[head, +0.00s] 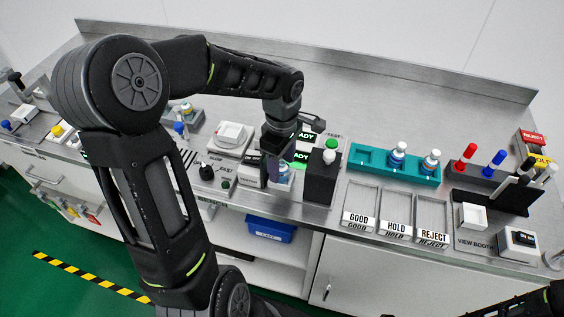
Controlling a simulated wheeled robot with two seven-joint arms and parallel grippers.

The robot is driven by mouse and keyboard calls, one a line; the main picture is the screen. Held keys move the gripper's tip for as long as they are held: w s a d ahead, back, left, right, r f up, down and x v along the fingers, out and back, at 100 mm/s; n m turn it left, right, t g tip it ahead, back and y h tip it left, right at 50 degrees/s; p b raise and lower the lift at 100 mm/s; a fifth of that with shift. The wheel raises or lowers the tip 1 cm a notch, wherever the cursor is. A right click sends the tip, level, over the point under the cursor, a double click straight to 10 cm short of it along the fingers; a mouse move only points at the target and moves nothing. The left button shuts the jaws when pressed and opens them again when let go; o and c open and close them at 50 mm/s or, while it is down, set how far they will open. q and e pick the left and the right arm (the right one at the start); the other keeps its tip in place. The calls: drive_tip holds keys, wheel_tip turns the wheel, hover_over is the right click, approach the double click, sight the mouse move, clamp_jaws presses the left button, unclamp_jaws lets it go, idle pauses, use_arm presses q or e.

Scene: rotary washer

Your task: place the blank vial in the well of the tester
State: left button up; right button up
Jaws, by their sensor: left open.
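My left gripper (281,160) points down at the middle of the bench and is open. A small vial with a blue and white look (284,174) is right at its fingertips, partly covered by them; I cannot tell whether it is the blank or how deep it sits. The tester (321,178) appears to be the dark unit beside it, with green lit displays reading "ADY"; its well is hidden by the gripper. Two capped vials, one (397,156) and another (431,161), stand in a teal rack (365,158).
Trays marked GOOD (361,207), HOLD (398,213) and REJECT (432,219) lie right of the tester. Red and blue markers stand in a holder (479,172) further right. A white-topped device (231,137) sits left of the gripper. The back of the bench is clear.

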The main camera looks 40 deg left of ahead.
sight(282, 163)
use_arm(q)
drive_tip(key=shift+r, duration=0.1)
wheel_tip(282, 163, up, 12)
drive_tip(key=shift+b, duration=0.4)
